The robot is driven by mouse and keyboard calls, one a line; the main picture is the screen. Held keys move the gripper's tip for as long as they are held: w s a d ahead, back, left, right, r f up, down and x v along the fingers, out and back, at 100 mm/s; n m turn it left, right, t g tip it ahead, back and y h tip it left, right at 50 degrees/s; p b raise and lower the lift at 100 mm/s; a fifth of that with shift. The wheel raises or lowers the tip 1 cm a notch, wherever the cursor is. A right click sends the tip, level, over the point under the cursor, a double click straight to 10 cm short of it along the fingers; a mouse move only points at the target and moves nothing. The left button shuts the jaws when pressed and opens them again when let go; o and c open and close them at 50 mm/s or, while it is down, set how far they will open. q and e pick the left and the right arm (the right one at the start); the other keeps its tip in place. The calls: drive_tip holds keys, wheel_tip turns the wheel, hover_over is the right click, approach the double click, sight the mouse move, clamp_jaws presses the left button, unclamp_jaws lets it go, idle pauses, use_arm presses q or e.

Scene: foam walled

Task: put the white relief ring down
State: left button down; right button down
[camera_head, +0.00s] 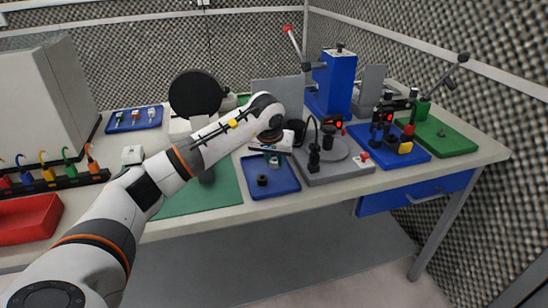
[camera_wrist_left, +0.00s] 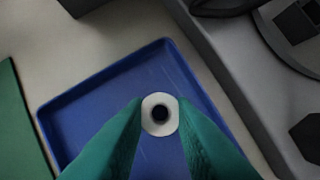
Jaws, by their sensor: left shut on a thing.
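The white relief ring (camera_wrist_left: 160,98) is a small pale ring with a dark centre, between my left gripper's green fingertips in the left wrist view. My left gripper (camera_wrist_left: 159,112) is shut on it, one finger on each side. The tray also shows below the ring in the wrist view (camera_wrist_left: 75,110). A small black round part (camera_head: 262,180) is in the tray in the head view. My right gripper is not in view.
A grey base with a round plate (camera_head: 338,150) stands right of the tray. A green mat (camera_head: 215,192) lies on its left. A blue press (camera_head: 336,80) stands behind. Blue and green fixture boards (camera_head: 440,138) are farther right. A red bin (camera_head: 28,220) is far left.

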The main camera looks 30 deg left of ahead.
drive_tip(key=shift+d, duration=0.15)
use_arm(q)
drive_tip(key=c, duration=1.2)
unclamp_jaws()
drive_tip(key=shift+f, duration=0.1)
drive_tip(key=shift+c, duration=0.2)
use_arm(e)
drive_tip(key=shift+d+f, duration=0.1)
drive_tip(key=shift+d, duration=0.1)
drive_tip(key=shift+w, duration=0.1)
